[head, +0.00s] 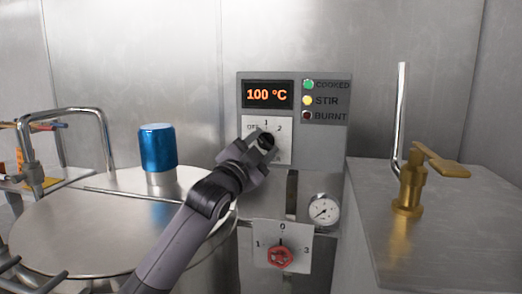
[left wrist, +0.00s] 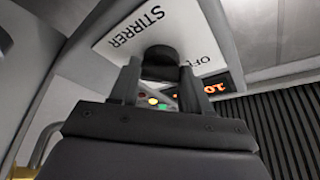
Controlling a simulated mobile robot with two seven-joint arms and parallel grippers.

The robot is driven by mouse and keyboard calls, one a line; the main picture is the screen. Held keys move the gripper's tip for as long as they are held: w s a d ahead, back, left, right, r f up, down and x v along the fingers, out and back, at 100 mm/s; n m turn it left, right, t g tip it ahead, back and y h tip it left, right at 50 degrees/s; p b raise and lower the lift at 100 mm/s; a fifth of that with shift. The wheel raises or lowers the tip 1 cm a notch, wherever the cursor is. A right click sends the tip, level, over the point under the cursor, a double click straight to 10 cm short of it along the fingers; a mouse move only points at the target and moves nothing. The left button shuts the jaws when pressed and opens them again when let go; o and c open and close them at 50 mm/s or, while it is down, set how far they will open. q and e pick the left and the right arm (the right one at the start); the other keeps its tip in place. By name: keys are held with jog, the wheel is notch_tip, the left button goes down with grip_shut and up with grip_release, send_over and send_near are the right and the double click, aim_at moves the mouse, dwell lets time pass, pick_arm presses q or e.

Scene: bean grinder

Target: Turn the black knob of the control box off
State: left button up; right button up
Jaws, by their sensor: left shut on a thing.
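The grey control box (head: 292,170) stands upright at the back centre of the head view, with an orange display reading 100 °C. Its black knob (head: 267,138) sits on a white plate marked OFF, 1 and 2, partly hidden by my gripper. My left gripper (head: 261,147) reaches up from below and is shut on the knob. In the left wrist view, the black knob (left wrist: 160,56) sits between the two fingers (left wrist: 160,80), beside the words STIRRER and OFF. The knob's exact pointing direction is hard to tell. My right gripper is not in view.
Below is a red knob (head: 280,257) on a plate marked 0, 1 and 3, beside a round gauge (head: 322,209). A round metal lid (head: 90,230) with a blue cylinder (head: 158,148) is at left. A brass tap (head: 411,188) stands on the right counter.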

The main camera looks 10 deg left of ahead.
pick_arm(q)
jog(key=shift+n, duration=0.4)
jog(key=o, duration=1.1)
jog(key=shift+c, duration=0.2)
jog(key=shift+s+f, duration=0.1)
jog(key=b+v, duration=0.1)
jog(key=v, duration=0.6)
jog(key=shift+b, duration=0.3)
